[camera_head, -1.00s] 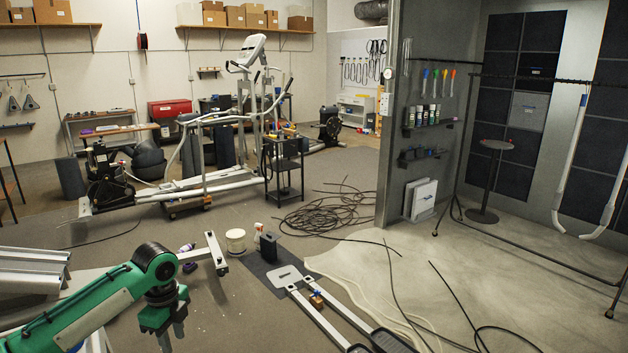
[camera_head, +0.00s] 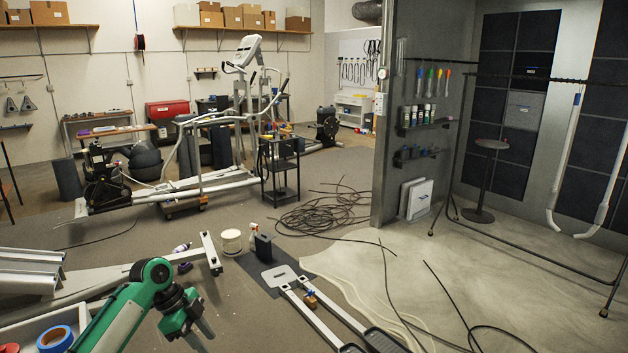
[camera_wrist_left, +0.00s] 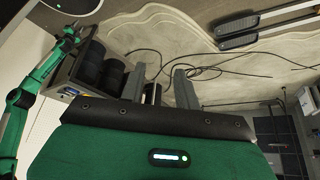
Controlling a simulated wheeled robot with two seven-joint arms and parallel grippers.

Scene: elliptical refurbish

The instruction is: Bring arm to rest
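My left arm, green and white, comes in from the lower left of the head view. Its left gripper (camera_head: 196,326) hangs near the bottom edge over the floor, with nothing seen in it. In the left wrist view its two grey fingers (camera_wrist_left: 160,86) stand apart with a gap between them. Another green arm of mine (camera_wrist_left: 38,82) runs along the left side of the left wrist view; whether its gripper is open or shut is too small to tell. No right arm shows in the head view.
A blue tape roll (camera_head: 57,340) lies in a tray at lower left. A metal frame (camera_head: 110,283) lies behind my arm. A white tub (camera_head: 231,242), a spray bottle (camera_head: 252,237) and two long pedal rails (camera_head: 318,317) are on the floor ahead. Black cable (camera_head: 320,210) lies coiled beyond.

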